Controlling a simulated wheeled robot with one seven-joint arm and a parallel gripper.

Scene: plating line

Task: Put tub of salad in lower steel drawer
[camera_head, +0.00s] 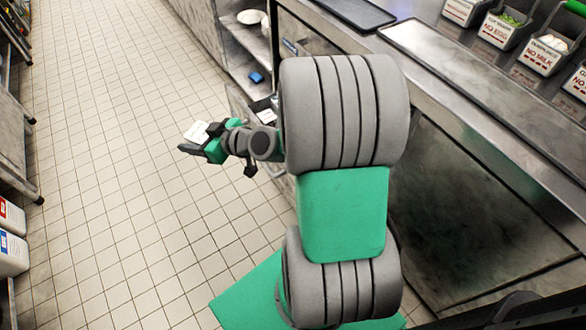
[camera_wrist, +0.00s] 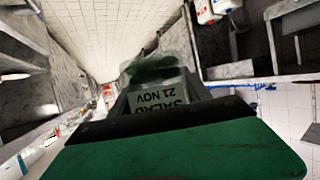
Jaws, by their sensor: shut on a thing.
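My gripper (camera_head: 201,141) is shut on the tub of salad (camera_head: 196,132) and holds it above the tiled floor, left of the counter. In the wrist view, the tub (camera_wrist: 160,97) sits between the fingers. Its label reads "SALAD 21 NOV" upside down, and dark green contents show at its far end. A steel drawer (camera_head: 236,103) stands pulled out from under the counter, right of my gripper. My arm hides much of it. A pale item with a label lies in it. I cannot tell whether this is the lower drawer.
The steel counter (camera_head: 460,84) runs along the right, with a dark tray (camera_head: 352,12) and labelled bins (camera_head: 549,52) on it. An open shelf (camera_head: 240,64) holds white bowls and a blue item. White containers (camera_head: 12,252) stand at far left. The tiled floor between is clear.

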